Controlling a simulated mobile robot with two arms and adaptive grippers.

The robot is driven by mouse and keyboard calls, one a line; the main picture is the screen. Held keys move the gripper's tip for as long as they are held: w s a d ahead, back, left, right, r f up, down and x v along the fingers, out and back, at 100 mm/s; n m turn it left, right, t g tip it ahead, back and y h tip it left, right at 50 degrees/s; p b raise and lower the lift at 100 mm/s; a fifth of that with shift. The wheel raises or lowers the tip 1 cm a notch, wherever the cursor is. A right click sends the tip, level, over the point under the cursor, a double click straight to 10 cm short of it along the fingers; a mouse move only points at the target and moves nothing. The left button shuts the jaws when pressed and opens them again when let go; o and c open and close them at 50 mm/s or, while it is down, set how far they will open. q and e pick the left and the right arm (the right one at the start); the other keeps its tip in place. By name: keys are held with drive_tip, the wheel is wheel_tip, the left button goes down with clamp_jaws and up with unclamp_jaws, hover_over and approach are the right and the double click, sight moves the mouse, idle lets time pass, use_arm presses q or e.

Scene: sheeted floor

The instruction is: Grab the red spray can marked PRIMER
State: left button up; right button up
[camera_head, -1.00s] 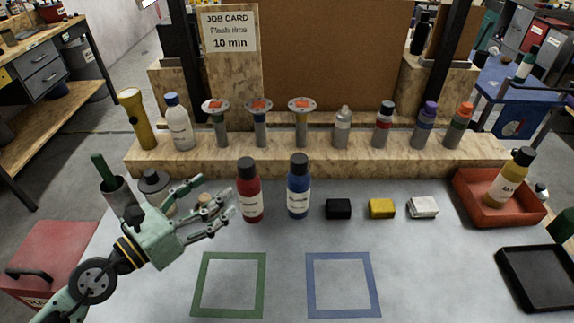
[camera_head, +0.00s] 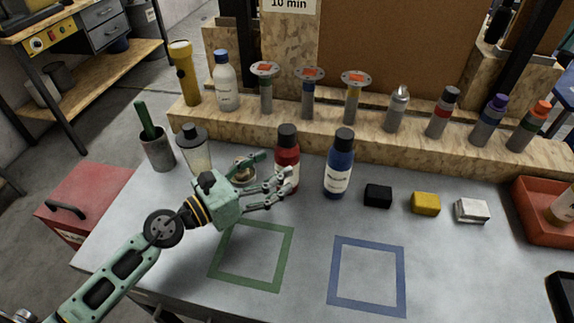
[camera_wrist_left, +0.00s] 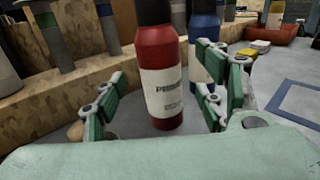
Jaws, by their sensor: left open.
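The red spray can (camera_head: 287,152) with a black cap stands upright on the grey table, left of a blue can (camera_head: 339,168). In the left wrist view the red can (camera_wrist_left: 159,62) shows a white label reading "PRIM", the rest curving out of sight. My left gripper (camera_head: 276,178) is open at the can's near left side. In the left wrist view its fingers (camera_wrist_left: 160,105) stand apart on either side of the can, with gaps visible. The can's lower part is partly hidden by the fingers in the head view. My right gripper is not in view.
A green square outline (camera_head: 284,256) and a blue one (camera_head: 399,282) mark the table in front. Black (camera_head: 378,195), yellow (camera_head: 425,204) and white (camera_head: 472,211) blocks lie to the right. A wooden ledge (camera_head: 380,148) with bottles stands behind.

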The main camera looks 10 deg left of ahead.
sight(277, 165)
use_arm(q)
drive_tip(key=p+x, duration=0.1)
drive_tip(key=x, duration=0.3)
drive_tip(key=shift+w+d+r, duration=0.1)
drive_tip(key=shift+w+r, duration=0.05)
drive_tip(key=shift+w+d, duration=0.25)
drive_tip(key=shift+w, duration=0.05)
drive_tip(key=c, duration=1.3)
drive_tip(key=shift+c, duration=0.6)
